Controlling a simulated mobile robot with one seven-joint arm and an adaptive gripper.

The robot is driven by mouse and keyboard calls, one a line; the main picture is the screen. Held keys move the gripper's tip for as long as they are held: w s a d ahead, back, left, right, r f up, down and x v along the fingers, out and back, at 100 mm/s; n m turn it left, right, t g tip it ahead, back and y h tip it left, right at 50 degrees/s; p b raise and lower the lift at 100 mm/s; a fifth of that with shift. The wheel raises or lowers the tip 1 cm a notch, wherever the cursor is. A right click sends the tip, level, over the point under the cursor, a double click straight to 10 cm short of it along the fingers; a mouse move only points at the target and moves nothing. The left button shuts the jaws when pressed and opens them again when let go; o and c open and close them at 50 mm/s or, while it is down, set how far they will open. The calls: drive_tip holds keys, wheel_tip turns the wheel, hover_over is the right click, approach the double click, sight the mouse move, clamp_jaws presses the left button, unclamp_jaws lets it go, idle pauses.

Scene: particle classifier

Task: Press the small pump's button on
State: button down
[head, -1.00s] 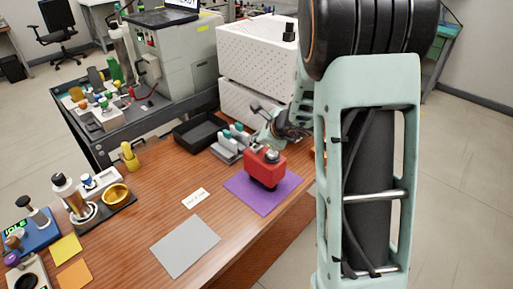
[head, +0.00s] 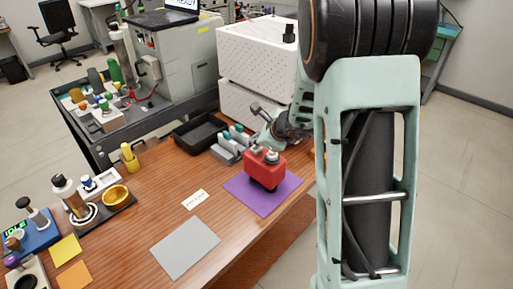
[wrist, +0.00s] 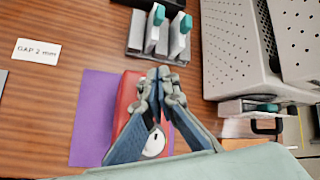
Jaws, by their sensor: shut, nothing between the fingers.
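The small red pump (head: 265,172) stands on a purple mat (head: 245,196) near the table's right edge. A light round part (head: 271,156) sits on its top. In the wrist view the red pump (wrist: 128,98) lies behind and below my fingers, with a white round dial (wrist: 154,145) seen between them. My gripper (wrist: 159,75) is shut and empty, its fingertips over the pump's far end in that view. In the head view it is just above and behind the pump. I cannot make out the button; my fingers cover part of the pump.
A grey rack with teal-topped pieces (head: 228,152) and a black tray (head: 200,130) stand behind the pump. White perforated boxes (head: 256,62) rise beyond. A "GAP 2 mm" card (wrist: 38,50) and a grey sheet (head: 186,248) lie flat to the left.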

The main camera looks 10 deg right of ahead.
sight(257, 149)
drive_tip(key=shift+f, duration=0.1)
drive_tip(key=shift+f+b, duration=0.35)
drive_tip(key=shift+b, duration=0.35)
drive_tip(key=shift+f+b, duration=0.85)
drive_tip(key=shift+b, duration=0.15)
idle(0.8)
drive_tip(key=shift+r, duration=0.1)
drive_tip(key=shift+r+p, duration=1.05)
drive_tip(key=shift+r, duration=0.15)
drive_tip(key=shift+r, duration=0.1)
wheel_tip(257, 149, up, 5)
drive_tip(key=p, duration=0.4)
